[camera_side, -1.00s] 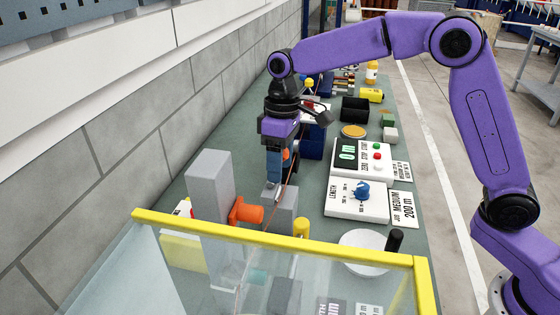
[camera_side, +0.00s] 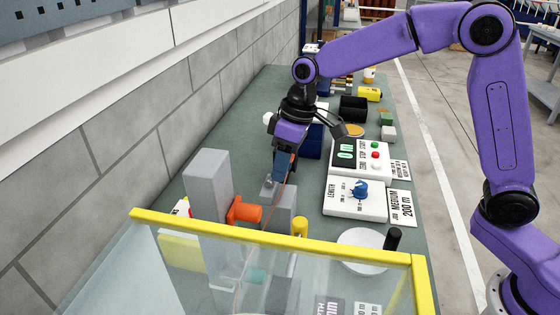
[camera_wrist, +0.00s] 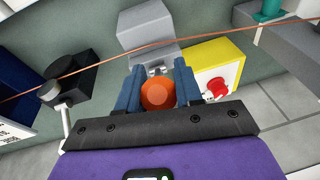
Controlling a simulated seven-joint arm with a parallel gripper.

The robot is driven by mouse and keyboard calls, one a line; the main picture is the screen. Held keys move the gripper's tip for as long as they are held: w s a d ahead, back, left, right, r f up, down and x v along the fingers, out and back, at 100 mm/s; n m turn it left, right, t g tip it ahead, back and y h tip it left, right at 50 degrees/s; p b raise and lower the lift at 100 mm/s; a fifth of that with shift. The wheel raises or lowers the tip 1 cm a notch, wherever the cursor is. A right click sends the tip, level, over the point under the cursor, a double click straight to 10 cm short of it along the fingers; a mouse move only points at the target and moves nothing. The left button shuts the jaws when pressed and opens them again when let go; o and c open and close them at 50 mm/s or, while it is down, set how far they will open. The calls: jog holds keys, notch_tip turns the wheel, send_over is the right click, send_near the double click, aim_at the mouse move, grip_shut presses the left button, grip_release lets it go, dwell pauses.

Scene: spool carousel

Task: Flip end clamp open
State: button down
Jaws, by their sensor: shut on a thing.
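The end clamp sits on a grey block (camera_side: 280,207), which also shows in the wrist view (camera_wrist: 150,30). Its small metal hinge part (camera_wrist: 157,70) is at the block's near edge. A round orange knob (camera_wrist: 157,94), which appears to be the end of the clamp's lever, lies between my blue fingers. My gripper (camera_side: 279,178) is tilted just above the block, and in the wrist view (camera_wrist: 158,82) it is shut on the orange knob. The fingers hide the sides of the knob and most of the lever. A thin copper-coloured wire (camera_wrist: 105,62) runs across the block.
A tall grey post (camera_side: 208,178) with an orange hub (camera_side: 244,211) stands left of the block. A yellow box with a red button (camera_wrist: 215,65) is close by. A length dial panel (camera_side: 345,205) and a meter panel (camera_side: 375,162) lie to the right. A yellow-framed clear guard (camera_side: 270,237) is in front.

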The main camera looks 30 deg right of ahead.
jog(key=shift+s+d+f+t+y, duration=0.1)
jog(key=shift+s+t+y, duration=0.05)
jog(key=shift+t+y, duration=0.2)
jog(key=c, duration=0.8)
grip_release()
jog(key=v, duration=1.7)
jog(key=shift+d, duration=0.15)
